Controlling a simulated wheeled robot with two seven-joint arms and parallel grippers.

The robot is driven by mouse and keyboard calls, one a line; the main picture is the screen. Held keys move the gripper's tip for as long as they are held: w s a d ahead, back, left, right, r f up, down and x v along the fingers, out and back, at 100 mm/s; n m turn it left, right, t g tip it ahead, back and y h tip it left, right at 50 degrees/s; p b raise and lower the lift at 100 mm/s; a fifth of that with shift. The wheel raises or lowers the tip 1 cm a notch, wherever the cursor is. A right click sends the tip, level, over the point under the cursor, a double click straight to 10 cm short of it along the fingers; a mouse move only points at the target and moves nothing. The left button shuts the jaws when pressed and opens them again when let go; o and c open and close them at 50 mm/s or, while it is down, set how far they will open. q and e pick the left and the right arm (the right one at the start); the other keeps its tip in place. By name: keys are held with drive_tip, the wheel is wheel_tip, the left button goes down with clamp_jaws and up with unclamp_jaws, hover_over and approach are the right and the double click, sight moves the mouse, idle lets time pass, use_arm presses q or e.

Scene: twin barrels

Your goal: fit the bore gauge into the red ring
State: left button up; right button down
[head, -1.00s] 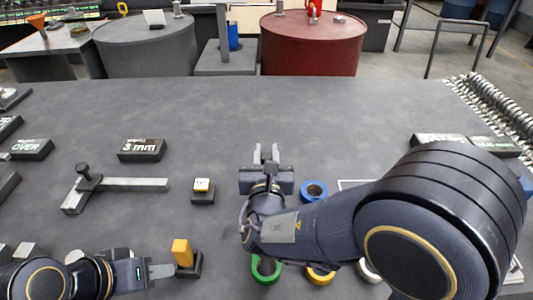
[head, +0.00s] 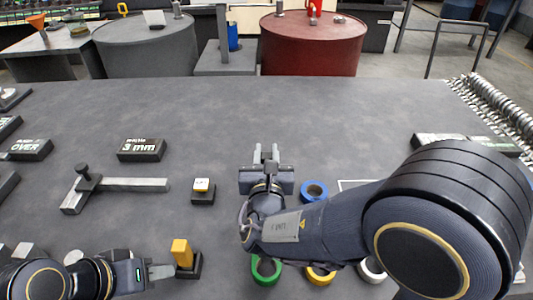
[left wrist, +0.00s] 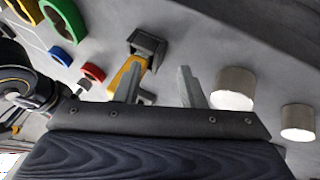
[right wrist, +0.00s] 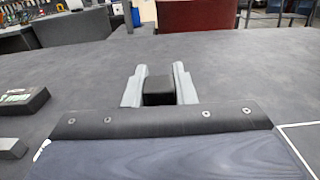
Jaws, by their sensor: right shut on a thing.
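My right gripper (head: 266,155) is shut on a dark block-like piece, which I take to be the bore gauge (right wrist: 158,91); it sits between the fingers in the right wrist view. The red ring (left wrist: 94,72) shows in the left wrist view, close to the tip below my right gripper. I cannot tell whether the tip is inside the ring. In the head view the red ring is hidden by my right arm. My left gripper (head: 160,271) is open and empty, beside a yellow block (head: 182,253) on a dark stand; its fingers also show in the left wrist view (left wrist: 160,88).
A blue ring (head: 314,191), a green ring (head: 266,271), a yellow ring (head: 320,275) and a white ring (head: 371,271) lie around my right arm. A T-shaped tool (head: 120,186) and a labelled dark block (head: 142,150) lie left. The table's far middle is clear.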

use_arm(q)
drive_tip(key=shift+f, duration=0.15)
use_arm(e)
drive_tip(key=shift+f, duration=0.15)
use_arm(q)
drive_tip(key=shift+f+b, duration=0.3)
drive_tip(key=shift+b, duration=0.15)
use_arm(e)
drive_tip(key=shift+f, duration=0.35)
